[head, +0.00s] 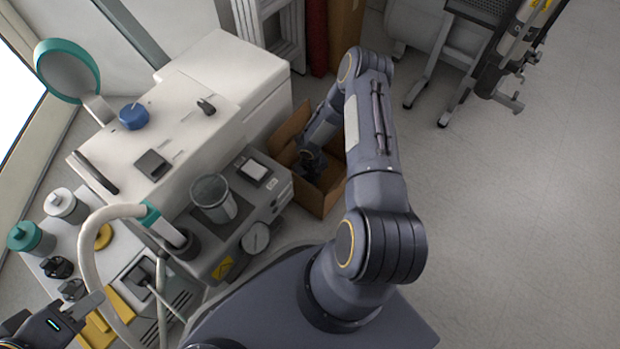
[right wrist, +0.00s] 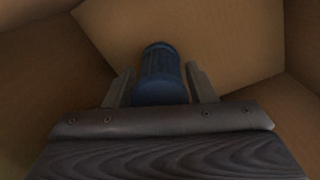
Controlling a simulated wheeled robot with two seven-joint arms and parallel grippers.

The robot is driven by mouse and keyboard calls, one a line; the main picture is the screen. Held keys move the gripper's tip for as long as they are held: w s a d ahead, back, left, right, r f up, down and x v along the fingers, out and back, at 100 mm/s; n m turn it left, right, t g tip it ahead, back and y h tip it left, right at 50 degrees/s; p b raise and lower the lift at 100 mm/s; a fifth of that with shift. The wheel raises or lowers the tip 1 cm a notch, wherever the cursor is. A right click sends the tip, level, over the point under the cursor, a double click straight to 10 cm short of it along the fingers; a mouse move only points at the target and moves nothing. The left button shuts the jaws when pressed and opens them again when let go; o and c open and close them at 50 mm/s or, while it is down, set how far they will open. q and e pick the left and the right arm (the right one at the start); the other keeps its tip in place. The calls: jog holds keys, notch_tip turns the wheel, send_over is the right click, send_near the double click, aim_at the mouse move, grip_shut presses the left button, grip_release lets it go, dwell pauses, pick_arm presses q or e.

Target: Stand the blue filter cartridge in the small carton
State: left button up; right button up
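The small carton (head: 322,198) is an open brown cardboard box on the floor, right of the white and grey compressor units. My right gripper (head: 312,168) reaches down inside it. In the right wrist view, the blue filter cartridge (right wrist: 160,75) lies between the two fingers of my right gripper (right wrist: 160,84), with cardboard walls and flaps around it. The fingers are close along both its sides; whether they press on it is unclear. Its lower end and any contact with the carton floor are hidden. My left gripper (head: 88,318) is at the lower left, partly cut off; its opening is unclear.
A white cabinet (head: 165,135) with a blue knob and a grey compressor (head: 232,240) with a gauge stand close left of the carton. A bench (head: 62,272) with jars and a hose is at lower left. The floor (head: 500,220) at right is clear.

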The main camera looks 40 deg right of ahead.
jog(key=shift+o, duration=1)
